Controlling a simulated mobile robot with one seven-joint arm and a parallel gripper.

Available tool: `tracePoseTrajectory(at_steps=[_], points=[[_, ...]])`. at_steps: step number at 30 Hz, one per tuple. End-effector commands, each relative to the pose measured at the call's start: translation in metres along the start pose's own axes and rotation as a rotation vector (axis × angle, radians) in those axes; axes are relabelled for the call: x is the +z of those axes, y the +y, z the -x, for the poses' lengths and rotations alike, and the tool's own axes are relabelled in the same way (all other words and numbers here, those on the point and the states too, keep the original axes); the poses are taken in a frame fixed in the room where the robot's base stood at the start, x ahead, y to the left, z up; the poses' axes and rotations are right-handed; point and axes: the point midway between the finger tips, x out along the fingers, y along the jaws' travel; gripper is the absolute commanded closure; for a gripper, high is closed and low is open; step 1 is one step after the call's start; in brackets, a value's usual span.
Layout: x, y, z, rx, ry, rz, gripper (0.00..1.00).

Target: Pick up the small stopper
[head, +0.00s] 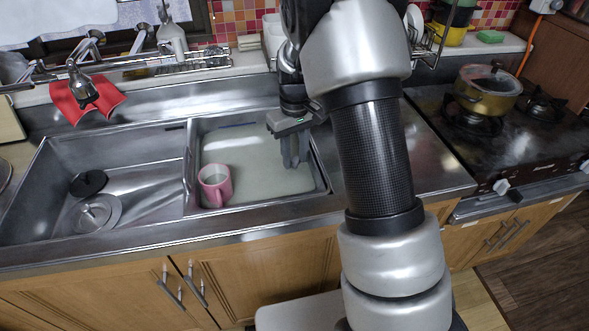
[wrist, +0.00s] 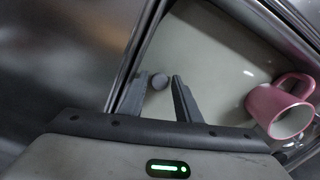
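The small stopper (wrist: 160,81) is a small round grey piece in the right sink basin. In the wrist view it lies between the tips of my gripper's fingers (wrist: 161,77), with a gap to the right finger and very little to the left. I cannot tell whether it touches the left finger. My gripper (head: 291,162) is open and points down into the right side of that basin in the head view. The stopper cannot be made out in the head view.
The left basin holds a black disc (head: 88,183). A metal divider (head: 188,170) separates the basins. A pot (head: 488,88) sits on the stove.

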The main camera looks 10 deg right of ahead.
Motion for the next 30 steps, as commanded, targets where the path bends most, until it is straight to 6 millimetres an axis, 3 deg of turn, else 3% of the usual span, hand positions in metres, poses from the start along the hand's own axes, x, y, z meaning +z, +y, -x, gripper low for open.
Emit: tracePoseTrajectory(at_steps=[5, 11, 20, 23, 30], points=[[0.000, 0.000, 0.000, 0.000, 0.001, 0.000, 0.70], [0.000, 0.000, 0.001, 0.000, 0.001, 0.000, 1.00], [-0.001, 0.000, 0.003, 0.001, 0.002, 0.000, 1.00], [-0.001, 0.001, 0.014, 0.001, 0.005, 0.000, 1.00], [-0.001, 0.001, 0.062, 0.001, 0.006, -0.001, 1.00]])
